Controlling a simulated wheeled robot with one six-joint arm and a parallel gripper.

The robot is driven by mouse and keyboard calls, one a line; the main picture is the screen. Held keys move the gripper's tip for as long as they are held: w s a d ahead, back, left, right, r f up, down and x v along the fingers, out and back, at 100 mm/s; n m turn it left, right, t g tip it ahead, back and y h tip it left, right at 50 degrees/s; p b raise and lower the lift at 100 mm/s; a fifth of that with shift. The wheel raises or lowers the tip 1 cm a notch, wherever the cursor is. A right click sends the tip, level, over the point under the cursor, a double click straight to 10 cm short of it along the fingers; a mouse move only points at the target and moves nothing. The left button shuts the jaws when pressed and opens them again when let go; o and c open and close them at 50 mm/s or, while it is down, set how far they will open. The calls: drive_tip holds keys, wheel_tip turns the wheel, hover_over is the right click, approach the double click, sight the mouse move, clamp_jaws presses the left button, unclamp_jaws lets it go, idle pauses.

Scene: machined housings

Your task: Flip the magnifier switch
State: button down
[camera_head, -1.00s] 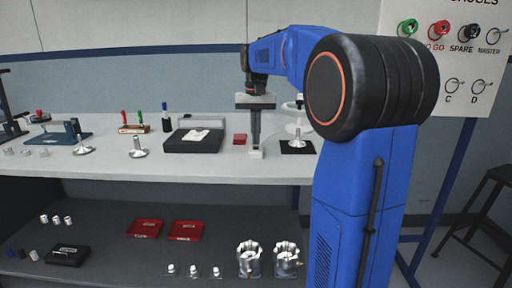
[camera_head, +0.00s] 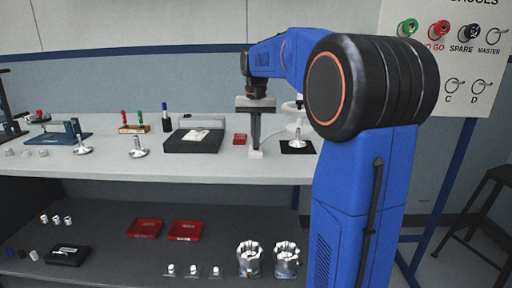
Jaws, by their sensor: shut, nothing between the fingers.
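The magnifier (camera_head: 291,109) is a white ring-shaped head on a stand, at the right of the bench and partly hidden behind my arm. Its stand base (camera_head: 298,143) rests on a black mat. I cannot make out its switch at this size. My gripper (camera_head: 256,152) points straight down over the bench, just left of the black mat, with its tips near a small pale block on the bench top. The gripper is shut and holds nothing. Whether the tips touch the block cannot be told.
The shelf below holds red trays (camera_head: 186,231) and metal housings (camera_head: 249,259).

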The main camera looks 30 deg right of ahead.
wheel_tip(320, 180, up, 7)
idle(1.2)
idle(0.4)
drive_tip(key=s+a+f+n+t, duration=0.1)
drive_tip(key=s+a+f+n, duration=0.15)
drive_tip(key=s+a, duration=0.35)
drive_tip(key=s+a+f+n+t, duration=0.1)
drive_tip(key=s+a+f, duration=0.3)
drive_tip(key=s, duration=0.5)
drive_tip(key=s+a+f+n+t, duration=0.1)
drive_tip(key=s+a+f, duration=0.2)
drive_tip(key=s+f, duration=0.4)
drive_tip(key=s+a+f+n+t, duration=0.1)
drive_tip(key=s+a+f+n, duration=0.1)
drive_tip(key=s+f, duration=0.6)
drive_tip(key=shift+s+a+f+t, duration=0.15)
drive_tip(key=shift+a+f+t, duration=0.25)
drive_tip(key=shift+f, duration=0.1)
